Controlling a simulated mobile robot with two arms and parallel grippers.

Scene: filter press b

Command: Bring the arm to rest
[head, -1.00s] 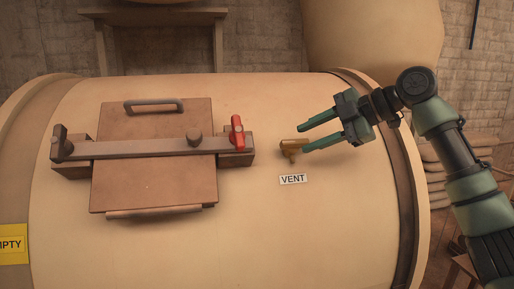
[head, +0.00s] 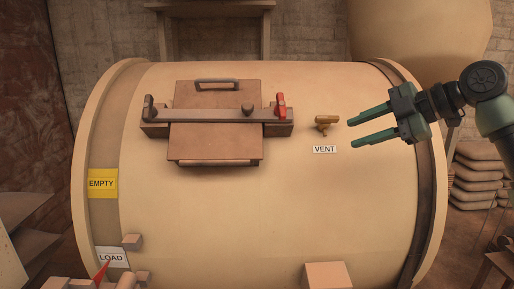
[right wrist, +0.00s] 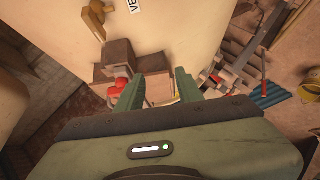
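My right gripper (head: 352,130) is open and empty in the head view, with its two green fingers pointing left. It is in front of the large cream drum (head: 270,215), to the right of the brass vent valve (head: 326,124) and apart from it. In the right wrist view the open fingers (right wrist: 158,88) show with nothing held between them, and the brass valve (right wrist: 93,20) is at the upper left. The brown hatch (head: 215,140) on the drum is covered by a clamp bar (head: 205,115) with a red handle (head: 280,105). My left gripper is not in view.
A VENT label (head: 324,149) is below the valve. A yellow EMPTY sign (head: 102,183) and a white LOAD sign (head: 112,257) are on the drum's left band, with a red pointer (head: 103,269) at LOAD. Stacked sacks (head: 474,178) are at the right.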

